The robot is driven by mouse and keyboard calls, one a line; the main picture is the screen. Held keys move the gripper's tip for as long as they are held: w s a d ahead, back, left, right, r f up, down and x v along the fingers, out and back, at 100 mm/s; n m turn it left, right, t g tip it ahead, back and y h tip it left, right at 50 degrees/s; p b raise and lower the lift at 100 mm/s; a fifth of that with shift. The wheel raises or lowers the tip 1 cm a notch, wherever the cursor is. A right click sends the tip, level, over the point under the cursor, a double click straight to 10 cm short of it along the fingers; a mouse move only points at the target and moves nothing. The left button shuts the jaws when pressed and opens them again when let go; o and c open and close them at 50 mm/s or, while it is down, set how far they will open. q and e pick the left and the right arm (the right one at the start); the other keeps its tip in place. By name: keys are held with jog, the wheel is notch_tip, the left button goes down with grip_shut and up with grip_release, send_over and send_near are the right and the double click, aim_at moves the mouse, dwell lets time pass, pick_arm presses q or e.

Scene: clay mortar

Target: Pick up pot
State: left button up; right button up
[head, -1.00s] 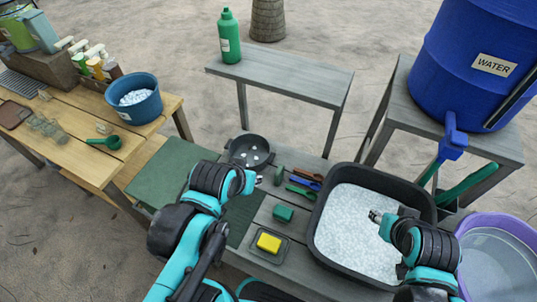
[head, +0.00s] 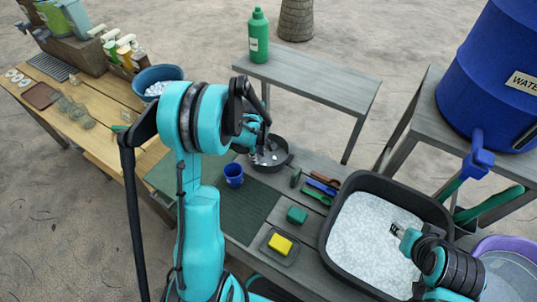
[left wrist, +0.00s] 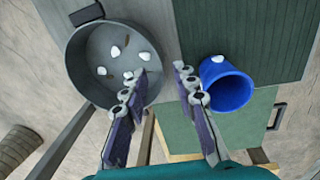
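The pot (head: 283,163) is a round dark grey pan with several white pebbles in it, at the back of the low grey table. It also shows in the left wrist view (left wrist: 82,58), upper left. My left gripper (head: 256,154) is at the pot's left side. In the left wrist view the fingers (left wrist: 160,75) are apart, with the pot's near wall between them: one tip overlaps the pot's inside, the other is outside, beside a blue cup (left wrist: 228,92). Contact cannot be told. My right gripper (head: 393,229) is over the white-filled basin; its fingers are too small to read.
The blue cup (head: 233,175) stands on a dark green mat (head: 255,208) close to the pot. The black basin (head: 328,250) fills the table's right part.

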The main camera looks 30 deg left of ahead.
pick_arm(q)
jog(key=b, duration=0.1)
send_over(258, 170)
jog(key=s, duration=0.1)
jog(key=shift+n, duration=0.4)
jog(key=f, duration=0.4)
jog(key=shift+d+f, duration=0.15)
jog(key=shift+d, duration=0.15)
jog(key=f, duration=0.1)
jog(key=f+b, duration=0.1)
jog(key=f, duration=0.1)
jog(key=w+f+b, duration=0.1)
jog(key=f, duration=0.1)
jog(key=shift+a+f, duration=0.15)
jog(key=shift+a, duration=0.15)
jog(key=shift+c, duration=0.5)
grip_shut()
